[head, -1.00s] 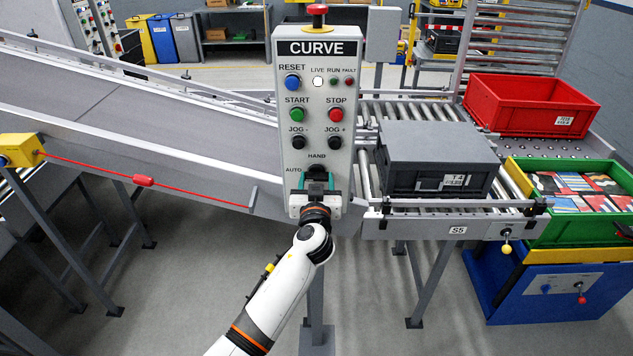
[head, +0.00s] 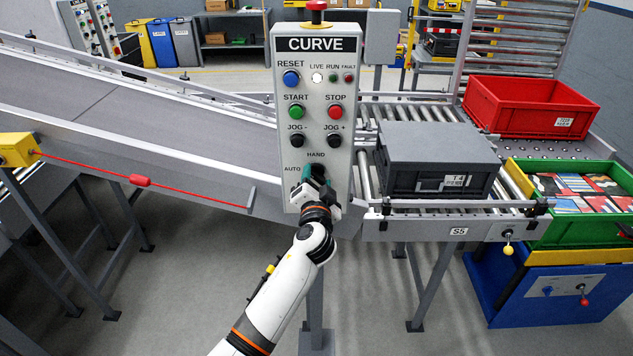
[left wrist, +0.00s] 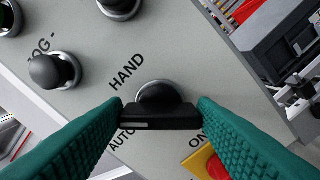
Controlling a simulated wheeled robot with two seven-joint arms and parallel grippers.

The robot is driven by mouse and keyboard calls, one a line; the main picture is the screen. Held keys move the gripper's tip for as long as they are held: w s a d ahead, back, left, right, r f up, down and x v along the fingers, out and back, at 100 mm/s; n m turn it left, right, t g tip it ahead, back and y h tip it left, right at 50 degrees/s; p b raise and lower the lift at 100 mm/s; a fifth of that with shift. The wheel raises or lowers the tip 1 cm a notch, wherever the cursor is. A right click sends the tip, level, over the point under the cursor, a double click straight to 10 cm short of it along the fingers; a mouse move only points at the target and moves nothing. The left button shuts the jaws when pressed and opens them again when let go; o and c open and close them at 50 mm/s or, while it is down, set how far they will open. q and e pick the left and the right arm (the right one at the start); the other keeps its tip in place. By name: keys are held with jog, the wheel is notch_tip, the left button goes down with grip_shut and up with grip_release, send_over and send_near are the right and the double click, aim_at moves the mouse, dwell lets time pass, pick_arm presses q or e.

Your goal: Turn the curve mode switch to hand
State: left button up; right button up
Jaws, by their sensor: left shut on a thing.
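The curve mode switch (head: 318,171) is a black knob low on the grey CURVE panel (head: 343,110), with HAND printed above it and AUTO to its left. My left gripper (head: 317,181) is shut on it and tilted, hiding its lower part. In the left wrist view the switch's black bar (left wrist: 160,117) lies between the two green fingers, one at each end. A white mark shows toward the left of the bar. HAND reads up and left of the knob, AUTO down and left. Which label the switch points at, I cannot tell. My right gripper is not in view.
Above the switch sit the black JOG buttons (head: 334,141), green START (head: 296,112) and red STOP (head: 336,112). A red mushroom button (head: 317,6) tops the panel. In the left wrist view a yellow and red part (left wrist: 205,162) is close by the right finger. A grey crate (head: 437,160) stands on rollers at right.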

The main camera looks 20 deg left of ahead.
pick_arm(q)
jog(key=m, duration=0.4)
jog(key=shift+f+m+p, duration=0.1)
jog(key=shift+m+p, duration=0.2)
jog(key=m+p, duration=0.1)
jog(key=m, duration=0.3)
jog(key=shift+f, duration=0.1)
jog(key=shift+m, duration=0.3)
jog(key=o, duration=1)
jog(key=shift+d, duration=0.1)
jog(key=b+v, duration=0.3)
jog(key=v, duration=0.9)
